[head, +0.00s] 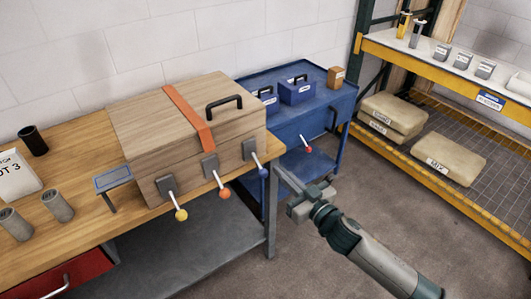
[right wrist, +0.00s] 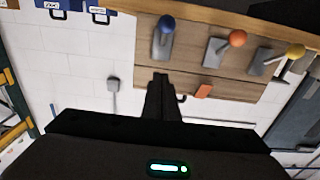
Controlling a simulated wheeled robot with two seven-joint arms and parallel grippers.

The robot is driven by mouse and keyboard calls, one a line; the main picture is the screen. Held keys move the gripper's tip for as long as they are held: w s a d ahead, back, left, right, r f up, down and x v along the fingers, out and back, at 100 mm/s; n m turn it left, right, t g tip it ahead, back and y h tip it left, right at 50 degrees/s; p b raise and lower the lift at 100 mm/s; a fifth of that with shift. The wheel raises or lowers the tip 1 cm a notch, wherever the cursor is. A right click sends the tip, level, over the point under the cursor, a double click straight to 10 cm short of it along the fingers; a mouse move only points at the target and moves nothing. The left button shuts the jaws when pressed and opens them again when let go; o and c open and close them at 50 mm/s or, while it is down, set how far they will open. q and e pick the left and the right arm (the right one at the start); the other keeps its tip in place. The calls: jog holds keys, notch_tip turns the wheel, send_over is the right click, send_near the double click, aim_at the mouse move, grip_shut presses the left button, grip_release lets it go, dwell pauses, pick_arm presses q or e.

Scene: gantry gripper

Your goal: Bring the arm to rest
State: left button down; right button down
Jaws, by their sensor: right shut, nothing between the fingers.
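My right arm comes in from the bottom right of the head view, its gripper (head: 284,174) pointing up and left. The gripper is shut and empty. Its tips are in front of the right end of the wooden chest (head: 185,110), near the lever with the blue knob (head: 263,172). In the right wrist view the closed fingers (right wrist: 160,78) show against the chest front (right wrist: 190,85), below the blue-knobbed lever (right wrist: 165,25). I cannot tell whether they touch anything. My left gripper is not in view.
The chest stands on a wooden workbench (head: 75,222), with an orange-knobbed lever (head: 225,192) and a yellow-knobbed one (head: 181,214). A blue cart (head: 330,108) stands behind the gripper. A yellow-edged rack (head: 440,70) is at right. Grey floor (head: 420,215) between is clear.

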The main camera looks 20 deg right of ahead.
jog(key=s+d+f+m+g+h, duration=0.1)
jog(key=d+f+g+h, duration=0.15)
jog(key=f, duration=0.95)
jog(key=s+d+f+g+h, duration=0.1)
jog(key=d+f, duration=0.3)
jog(key=f, duration=0.8)
jog(key=s+d+f+g+h, duration=0.1)
jog(key=s+f+g, duration=0.1)
jog(key=s+f, duration=0.5)
jog(key=s+d+f+g+h, duration=0.1)
jog(key=s+d+f+g, duration=0.15)
jog(key=f, duration=0.85)
jog(key=s+a+f+g, duration=0.1)
jog(key=s+f+g, duration=0.1)
jog(key=s+f, duration=0.75)
jog(key=s+f+g, duration=0.2)
jog(key=s+f, duration=0.5)
jog(key=s, duration=0.5)
jog(key=s+a+f+g, duration=0.2)
jog(key=s+f, duration=0.1)
jog(key=s, duration=0.8)
jog(key=s+a+f+g+b, duration=0.1)
jog(key=s+f, duration=0.3)
jog(key=s, duration=0.7)
jog(key=shift+s+a+f+m+g+h, duration=0.2)
jog(key=shift+a+m+g+h, duration=0.15)
jog(key=shift+a+g, duration=0.25)
